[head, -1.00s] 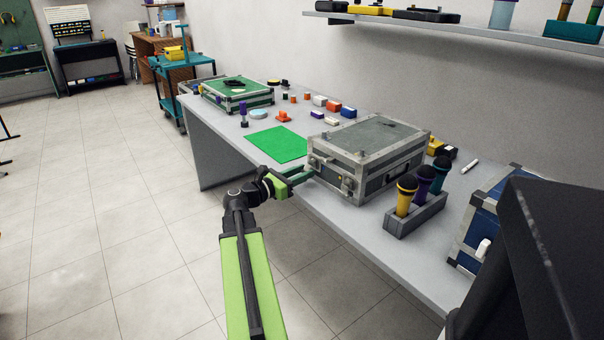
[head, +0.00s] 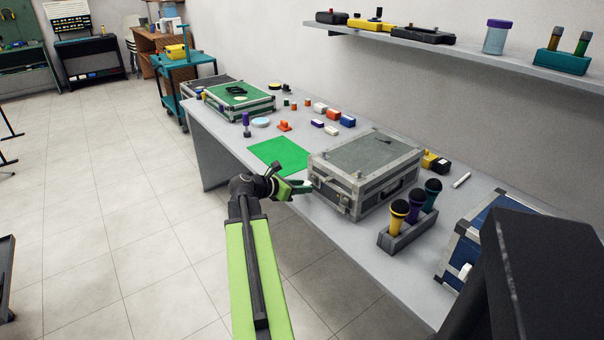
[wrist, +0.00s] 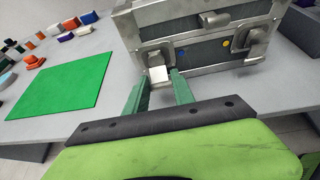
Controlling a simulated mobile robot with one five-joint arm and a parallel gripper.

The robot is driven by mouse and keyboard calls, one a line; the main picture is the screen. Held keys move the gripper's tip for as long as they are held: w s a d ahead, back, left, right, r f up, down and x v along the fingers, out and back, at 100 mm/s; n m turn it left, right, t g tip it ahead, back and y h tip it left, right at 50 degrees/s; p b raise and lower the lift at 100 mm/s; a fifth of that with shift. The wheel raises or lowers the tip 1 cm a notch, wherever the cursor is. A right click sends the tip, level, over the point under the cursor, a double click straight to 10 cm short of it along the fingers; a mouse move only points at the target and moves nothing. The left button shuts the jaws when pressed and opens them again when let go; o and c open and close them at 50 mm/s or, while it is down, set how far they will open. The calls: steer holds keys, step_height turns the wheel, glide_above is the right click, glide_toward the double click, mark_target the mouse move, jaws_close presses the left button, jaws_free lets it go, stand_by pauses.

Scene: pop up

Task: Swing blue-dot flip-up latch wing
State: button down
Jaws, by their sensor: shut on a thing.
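The grey metal-edged case (head: 372,158) stands on the bench with its latched face toward my gripper. In the wrist view the case (wrist: 205,50) shows two latches below a middle catch. A blue dot (wrist: 180,52) marks the left latch, whose pale flip-up wing (wrist: 158,73) hangs low on the front. A yellow dot (wrist: 225,43) lies beside the right latch (wrist: 258,38). My gripper (wrist: 160,84) has its green fingers on either side of the blue-dot wing, shut on it.
A green mat (head: 278,153) lies left of the case. Several small blocks (head: 320,107) and a green case (head: 240,97) are farther back. A holder with three microphones (head: 408,228) and a blue case (head: 476,238) stand to the right.

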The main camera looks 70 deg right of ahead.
steer(key=r+t+y+p, duration=0.1)
steer(key=r+y+p, duration=0.1)
steer(key=p, duration=0.3)
steer(key=shift+t+y+p, duration=0.3)
steer(key=shift+y+p, duration=0.1)
steer(key=y+p, duration=0.1)
steer(key=p, duration=0.1)
steer(key=shift+d+t+p, duration=0.1)
steer(key=shift+t+p, duration=0.2)
steer(key=shift+t, duration=0.1)
steer(key=shift+f+y+p, duration=0.1)
steer(key=shift+y+p, duration=0.2)
steer(key=shift+y, duration=0.2)
steer(key=c, duration=1.2)
jaws_free()
steer(key=p+v, duration=1.3)
steer(key=v, duration=0.4)
steer(key=shift+s+p, duration=0.2)
steer(key=shift+p, duration=0.2)
